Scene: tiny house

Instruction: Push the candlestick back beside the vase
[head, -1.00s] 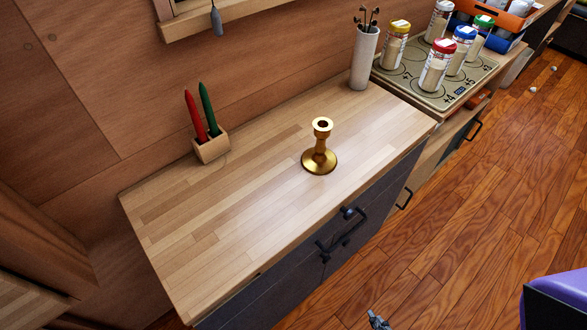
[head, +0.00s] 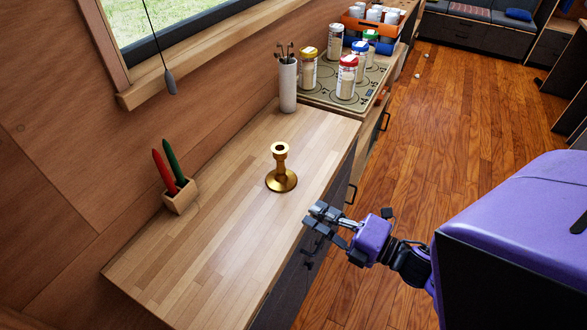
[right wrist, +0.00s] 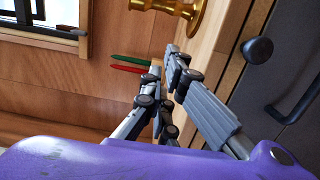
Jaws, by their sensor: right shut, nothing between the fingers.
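The brass candlestick (head: 281,172) stands upright on the wooden counter (head: 225,240), near its middle. Its base also shows at the top of the right wrist view (right wrist: 172,8). The white vase (head: 288,86), with dark stems in it, stands at the counter's far end by the wall, beyond the candlestick and apart from it. My right gripper (head: 317,216) is shut and empty at the counter's front edge, to the right of the candlestick and nearer, not touching it. Its fingers also show in the right wrist view (right wrist: 170,72). My left gripper is not in view.
A wooden holder (head: 180,200) with a red and a green candle stands by the wall at left. A stove top (head: 322,98) with several jars lies beyond the vase. Dark drawers with handles are under the counter's front edge. Counter between candlestick and vase is clear.

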